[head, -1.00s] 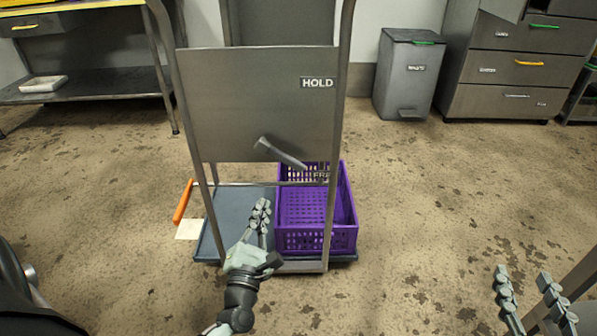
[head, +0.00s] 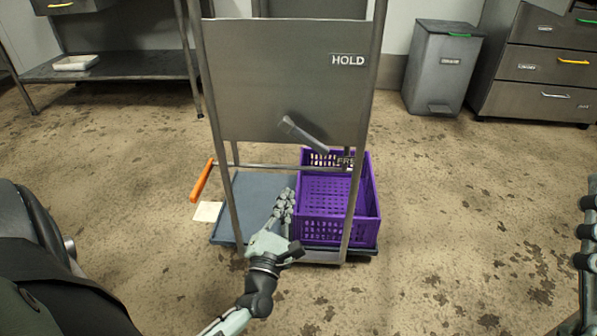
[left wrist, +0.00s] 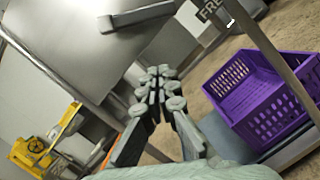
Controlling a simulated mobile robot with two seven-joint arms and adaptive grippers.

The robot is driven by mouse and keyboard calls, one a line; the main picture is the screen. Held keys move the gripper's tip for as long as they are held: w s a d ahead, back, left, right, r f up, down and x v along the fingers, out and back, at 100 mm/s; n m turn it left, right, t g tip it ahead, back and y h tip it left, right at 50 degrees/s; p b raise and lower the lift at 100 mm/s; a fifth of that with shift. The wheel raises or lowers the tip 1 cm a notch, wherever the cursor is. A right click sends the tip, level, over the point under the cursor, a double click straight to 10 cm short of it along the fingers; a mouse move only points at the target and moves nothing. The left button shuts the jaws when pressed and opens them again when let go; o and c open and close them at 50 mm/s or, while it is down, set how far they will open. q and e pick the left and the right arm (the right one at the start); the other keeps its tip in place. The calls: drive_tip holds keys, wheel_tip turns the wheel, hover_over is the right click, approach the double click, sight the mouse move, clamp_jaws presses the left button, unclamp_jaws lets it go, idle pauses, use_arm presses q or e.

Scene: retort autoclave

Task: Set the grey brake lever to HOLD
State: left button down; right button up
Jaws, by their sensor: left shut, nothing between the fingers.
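The grey brake lever (head: 306,136) is on the grey panel (head: 265,75) of the trolley. It slants down to the right, its free end near the FREE label (head: 345,161). The HOLD label (head: 348,60) is higher on the panel, at the upper right. My left gripper (head: 285,202) is shut and empty, below and in front of the lever, not touching it. The left wrist view shows its closed fingers (left wrist: 160,78) with the lever (left wrist: 138,18) above them. My right gripper (head: 586,235) is cut off at the right edge, so its jaws are unclear.
A purple crate (head: 338,231) stands on the trolley's blue-grey deck (head: 253,190), right of my left gripper. An orange handle (head: 202,181) sticks out at the trolley's left. A grey bin (head: 440,68) and drawers (head: 540,65) stand behind right. The floor at right is clear.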

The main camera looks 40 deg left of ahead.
sight(305, 138)
use_arm(q)
drive_tip(key=w+a+r+p, duration=0.1)
drive_tip(key=w+r, duration=0.4)
drive_tip(key=w, duration=0.5)
drive_tip(key=shift+a, duration=0.3)
use_arm(e)
drive_tip(key=shift+w+a+f+g, duration=0.3)
drive_tip(key=shift+w+f+g, duration=0.1)
drive_tip(key=shift+f+g, duration=0.2)
drive_tip(key=shift+w+a+f+g, duration=0.25)
drive_tip(key=shift+w+f+g, duration=0.1)
drive_tip(key=shift+f+g, duration=0.25)
drive_tip(key=shift+s, duration=0.1)
